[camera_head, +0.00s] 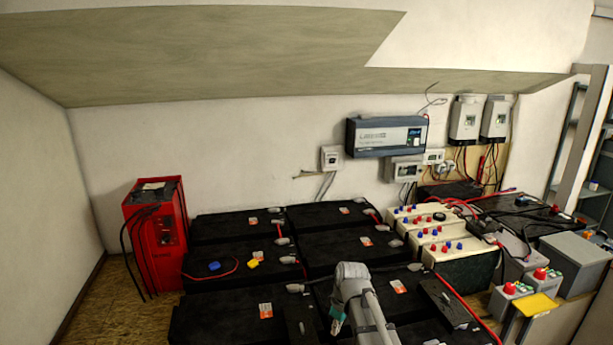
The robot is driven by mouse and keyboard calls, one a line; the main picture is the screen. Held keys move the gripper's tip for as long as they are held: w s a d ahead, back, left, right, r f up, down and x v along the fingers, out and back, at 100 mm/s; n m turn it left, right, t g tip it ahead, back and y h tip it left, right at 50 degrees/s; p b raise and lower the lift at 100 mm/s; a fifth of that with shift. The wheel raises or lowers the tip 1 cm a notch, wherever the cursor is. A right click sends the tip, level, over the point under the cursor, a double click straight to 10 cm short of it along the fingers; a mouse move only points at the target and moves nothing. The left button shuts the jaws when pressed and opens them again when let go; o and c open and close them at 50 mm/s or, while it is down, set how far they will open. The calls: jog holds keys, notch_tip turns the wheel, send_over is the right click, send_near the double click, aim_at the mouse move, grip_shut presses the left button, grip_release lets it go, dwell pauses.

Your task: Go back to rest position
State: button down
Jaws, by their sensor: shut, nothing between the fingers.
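A grey link of my arm (358,300) rises from the bottom edge, right of the middle, in front of the black batteries. It bends at a rounded grey joint, and a small teal cap (338,318) shows at its lower left side. My gripper cannot be made out in this view. The arm hides part of the batteries behind it. No object shows held by the visible part of the arm.
Large black batteries (237,265) fill the middle, with cables and terminals on top. A red unit (156,236) stands left. Cream-topped batteries (440,236) and grey boxes (572,262) stand right. A blue-grey inverter (386,136) hangs on the wall. Bare floor (112,308) shows at lower left.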

jog(key=s+d+r+m+h+p, duration=0.1)
jog(key=s+d+m+h, duration=0.1)
jog(key=s+d+m, duration=0.6)
jog(key=shift+s+d+r+m, duration=0.2)
jog(key=shift+s+d+m, duration=0.2)
jog(key=shift+s+m, duration=0.75)
jog(key=shift+s, duration=0.15)
